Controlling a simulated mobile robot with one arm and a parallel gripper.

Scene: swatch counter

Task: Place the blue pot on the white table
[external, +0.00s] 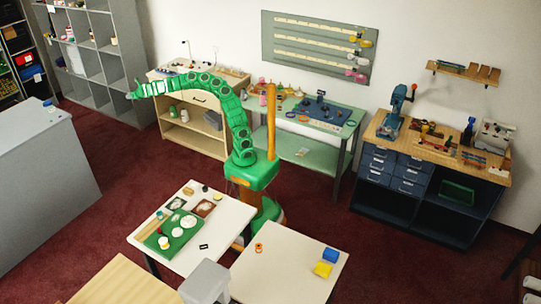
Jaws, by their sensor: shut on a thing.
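My green arm bends up and reaches to the left, and my gripper (131,95) is at its far end, in the air. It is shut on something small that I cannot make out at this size. No blue pot shows clearly in it. A small blue object (48,105) stands on the grey counter at the left, apart from my gripper; I cannot tell whether it is a pot. A white table (262,288) stands at the front right, with a blue block (330,255) on it. Another white-topped table (217,247) stands left of it.
The white table also bears a yellow block (322,270) and an orange ring-like item (259,248). The left white-topped table holds a green mat (158,234) and small items. A workbench (345,130), a drawer cabinet (395,172) and shelves line the walls. Red carpet is open between.

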